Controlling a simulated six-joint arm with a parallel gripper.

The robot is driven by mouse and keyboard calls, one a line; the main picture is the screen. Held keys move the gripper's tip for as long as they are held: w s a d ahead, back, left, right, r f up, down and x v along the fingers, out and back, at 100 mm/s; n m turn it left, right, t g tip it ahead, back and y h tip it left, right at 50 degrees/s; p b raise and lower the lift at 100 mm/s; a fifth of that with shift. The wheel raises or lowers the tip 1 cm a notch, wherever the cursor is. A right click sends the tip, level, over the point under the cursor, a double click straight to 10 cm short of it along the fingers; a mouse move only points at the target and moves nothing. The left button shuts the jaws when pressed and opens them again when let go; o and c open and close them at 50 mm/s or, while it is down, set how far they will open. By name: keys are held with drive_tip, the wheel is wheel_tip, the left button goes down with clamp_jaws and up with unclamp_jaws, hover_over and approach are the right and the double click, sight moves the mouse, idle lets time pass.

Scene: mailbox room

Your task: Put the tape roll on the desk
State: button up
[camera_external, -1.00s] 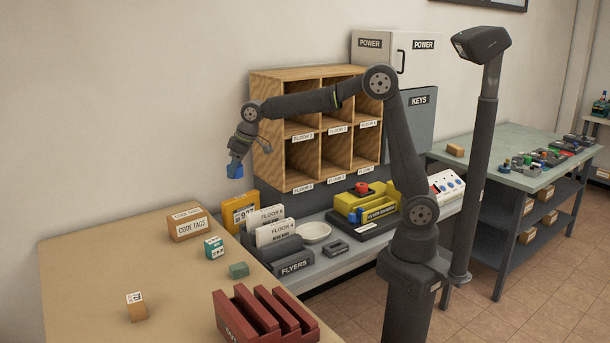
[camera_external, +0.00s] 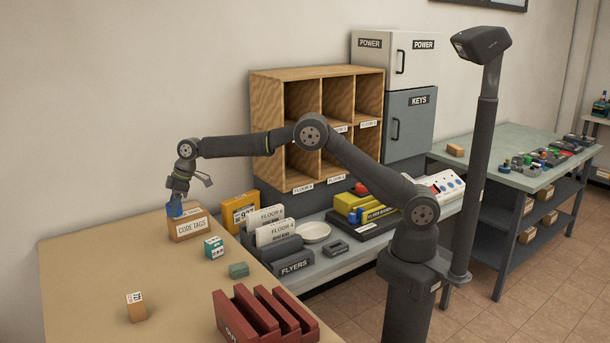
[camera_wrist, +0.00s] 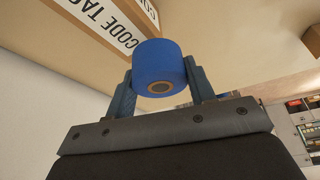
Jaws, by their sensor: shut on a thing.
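The blue tape roll (camera_wrist: 158,62) is held between the two fingers of my gripper (camera_wrist: 160,85) in the wrist view. Its brown core faces the camera. In the external view my gripper (camera_external: 176,203) points down at the desk's far part, with the tape roll (camera_external: 175,210) at its tip. The roll overlaps the upper left of the CODE TAGS box (camera_external: 190,227) in the picture; whether it touches the box or is behind it I cannot tell. The tan desk (camera_external: 95,270) fills the lower left.
A teal box (camera_external: 213,248), a green block (camera_external: 239,270), a small tagged box (camera_external: 137,307) and a red slotted rack (camera_external: 262,318) are on the desk. Its left part is clear. A wooden pigeonhole shelf (camera_external: 285,110) stands behind the arm.

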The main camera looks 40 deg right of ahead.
drive_tip(key=shift+a+f, duration=0.15)
drive_tip(key=shift+a, duration=0.05)
hover_over(150, 258)
drive_tip(key=d, duration=0.1)
drive_tip(key=f, duration=0.7)
drive_tip(key=shift+s+d, duration=0.2)
drive_tip(key=shift+s, duration=0.05)
wheel_tip(150, 258, down, 2)
drive_tip(key=shift+f, duration=0.8)
drive_tip(key=shift+f, duration=0.1)
drive_tip(key=shift+f, duration=0.15)
drive_tip(key=o, duration=1)
